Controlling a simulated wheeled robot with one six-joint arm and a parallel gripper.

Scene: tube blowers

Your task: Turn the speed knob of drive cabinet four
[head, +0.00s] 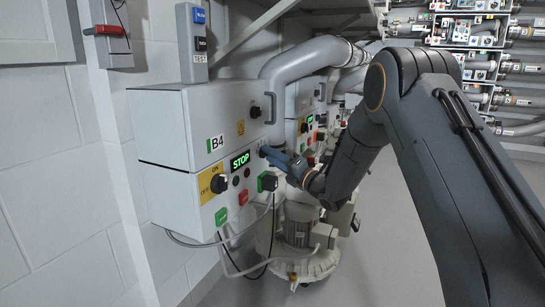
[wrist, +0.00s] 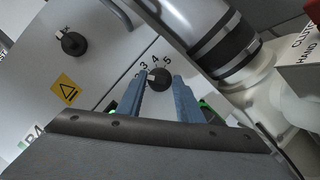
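Drive cabinet B4 (head: 172,122) is a white wall box with a green lit STOP display (head: 240,160). Its speed knob (wrist: 158,78) is black with a white pointer mark on its left side and a printed number scale above it. In the wrist view my gripper (wrist: 160,80) has its two blue fingers on either side of the knob, spaced slightly wider than it. Contact with the knob cannot be made out. In the head view my gripper (head: 272,154) is at the cabinet's front, right of the display, and hides the knob.
Below the display are a green button (head: 221,216), a red button (head: 243,196) and a black rotary switch (head: 218,184). Another black knob (head: 267,182) sits below my gripper. A grey pipe (head: 305,58) rises behind the cabinet. Floor (head: 385,235) to the right is clear.

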